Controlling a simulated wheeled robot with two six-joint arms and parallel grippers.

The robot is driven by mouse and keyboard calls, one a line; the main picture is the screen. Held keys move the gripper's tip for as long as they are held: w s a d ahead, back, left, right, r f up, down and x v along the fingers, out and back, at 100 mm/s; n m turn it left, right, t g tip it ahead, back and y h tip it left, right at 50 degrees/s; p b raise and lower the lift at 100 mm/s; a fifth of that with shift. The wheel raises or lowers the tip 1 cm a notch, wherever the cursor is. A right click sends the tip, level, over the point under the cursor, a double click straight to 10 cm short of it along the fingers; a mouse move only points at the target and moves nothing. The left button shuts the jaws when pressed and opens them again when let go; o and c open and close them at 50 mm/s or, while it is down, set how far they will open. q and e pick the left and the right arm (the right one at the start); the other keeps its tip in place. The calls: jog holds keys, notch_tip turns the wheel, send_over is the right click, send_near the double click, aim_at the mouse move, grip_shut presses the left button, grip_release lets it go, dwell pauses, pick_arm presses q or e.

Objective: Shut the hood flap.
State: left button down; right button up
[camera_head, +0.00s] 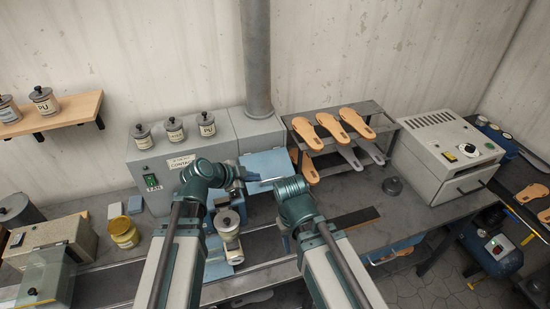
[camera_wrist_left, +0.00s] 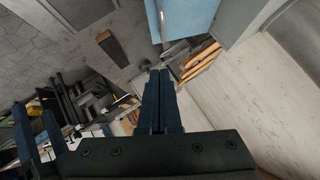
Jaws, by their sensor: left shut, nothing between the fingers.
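The grey hood (camera_head: 178,158) stands on the bench against the wall under a round duct. Its light blue flap (camera_head: 264,164) hangs at a slant at the front right, and its blue panel (camera_wrist_left: 186,18) fills the top of the left wrist view. My left gripper (camera_head: 243,172) is at the flap's left edge; whether it touches the flap cannot be told. In the wrist view its dark blue fingers (camera_wrist_left: 159,100) are together and empty. My right arm (camera_head: 300,205) rises in front of the flap's right side; its gripper cannot be made out.
Jars (camera_head: 206,124) stand on the hood. A rack (camera_head: 372,110) of sandal soles stands to the right, beside a grey oven box (camera_head: 440,150). The bench between rack and oven is mostly clear.

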pick_arm(q)
jog(key=b, duration=0.9)
send_near(276, 179)
jog(key=x, duration=0.5)
jog(key=shift+d, duration=0.35)
jog(key=shift+w+a+f+b, duration=0.15)
jog(key=shift+w+f+b, duration=0.15)
jog(key=shift+b, duration=0.1)
jog(key=shift+s, duration=0.1)
